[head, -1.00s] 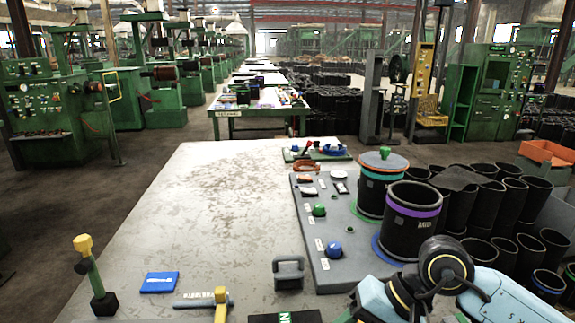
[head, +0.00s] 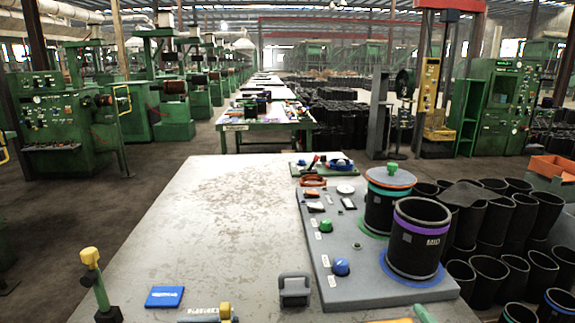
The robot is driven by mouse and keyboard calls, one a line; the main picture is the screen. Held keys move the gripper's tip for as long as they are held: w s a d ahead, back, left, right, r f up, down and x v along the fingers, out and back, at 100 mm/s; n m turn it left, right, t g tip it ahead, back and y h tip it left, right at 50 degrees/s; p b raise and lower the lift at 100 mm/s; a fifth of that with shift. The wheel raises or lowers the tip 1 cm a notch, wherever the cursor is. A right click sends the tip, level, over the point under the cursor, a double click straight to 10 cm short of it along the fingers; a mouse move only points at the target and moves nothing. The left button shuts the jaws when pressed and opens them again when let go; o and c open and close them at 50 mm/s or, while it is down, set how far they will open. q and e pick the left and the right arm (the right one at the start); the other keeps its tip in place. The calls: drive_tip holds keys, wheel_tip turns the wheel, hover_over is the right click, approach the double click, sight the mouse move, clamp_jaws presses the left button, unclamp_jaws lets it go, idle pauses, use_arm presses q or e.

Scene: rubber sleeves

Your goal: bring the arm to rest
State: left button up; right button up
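Neither of my grippers nor either arm shows in the head view. A black sleeve with a purple band (head: 420,240) stands upright on a blue ring at the right of the grey board (head: 345,262). Behind it a second black sleeve with a teal band (head: 386,207) stands upright on a green ring. A green knob (head: 326,226) and a blue knob (head: 341,266) sit on the board's left side.
The pale table (head: 215,230) is mostly clear at left and centre. A blue booklet (head: 164,297), a grey handled block (head: 294,289) and a yellow-topped post (head: 91,258) are near its front. Many black sleeves (head: 490,285) stand beyond the right edge.

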drive_tip(key=s+d+f+m+g, duration=0.1)
drive_tip(key=s+f+m+g, duration=1.05)
drive_tip(key=s+f, duration=0.7)
wheel_tip(320, 180, down, 22)
drive_tip(key=s+d+g, duration=0.1)
drive_tip(key=s+g, duration=0.1)
drive_tip(key=s, duration=0.1)
drive_tip(key=s+d+f+n+g, duration=0.1)
drive_tip(key=s+d+f, duration=0.3)
drive_tip(key=s+f, duration=1.1)
drive_tip(key=shift+s+d, duration=0.2)
drive_tip(key=shift+s, duration=0.05)
